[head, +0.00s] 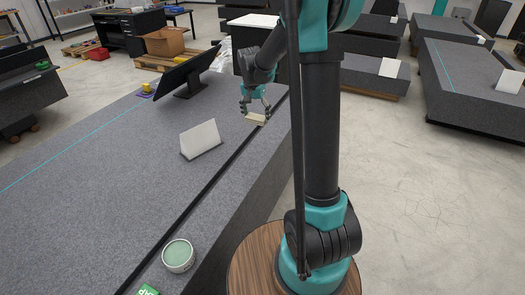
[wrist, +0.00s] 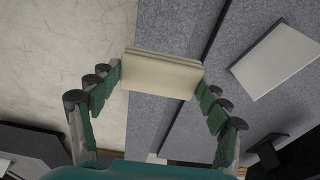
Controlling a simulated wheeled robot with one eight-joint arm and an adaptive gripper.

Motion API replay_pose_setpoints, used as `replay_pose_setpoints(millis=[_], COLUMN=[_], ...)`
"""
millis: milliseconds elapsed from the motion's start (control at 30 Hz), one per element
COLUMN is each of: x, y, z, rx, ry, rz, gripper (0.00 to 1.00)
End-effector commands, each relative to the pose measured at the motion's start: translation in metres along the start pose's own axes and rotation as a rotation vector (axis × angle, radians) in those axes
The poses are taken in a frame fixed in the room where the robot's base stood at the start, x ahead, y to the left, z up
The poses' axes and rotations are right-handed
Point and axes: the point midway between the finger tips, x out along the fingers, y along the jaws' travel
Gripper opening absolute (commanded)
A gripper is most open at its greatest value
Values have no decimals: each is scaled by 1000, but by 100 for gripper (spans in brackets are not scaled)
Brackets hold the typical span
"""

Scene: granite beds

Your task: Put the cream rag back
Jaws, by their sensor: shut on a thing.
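The cream rag (head: 256,118) is a small folded block in the head view, held at the far right edge of the granite bed (head: 120,180). In the wrist view the cream rag (wrist: 160,74) lies across between the fingertips, which touch its two ends. My gripper (head: 255,108) is shut on it, and it also shows in the wrist view (wrist: 161,80). The rag is over the bed's groove and edge strip; whether it touches the granite I cannot tell.
A white card (head: 200,138) stands on the bed, with a dark monitor (head: 186,72) behind it. A round green-topped tin (head: 178,256) and a green item (head: 147,290) are near the front. Other granite beds (head: 470,75) stand at right across open floor.

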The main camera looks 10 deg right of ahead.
Motion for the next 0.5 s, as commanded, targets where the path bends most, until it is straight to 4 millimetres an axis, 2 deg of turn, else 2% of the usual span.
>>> replay_pose_setpoints(millis=[500], x=[122], y=[0], z=[18], rx=[1], ry=[0], rz=[0], gripper=[50])
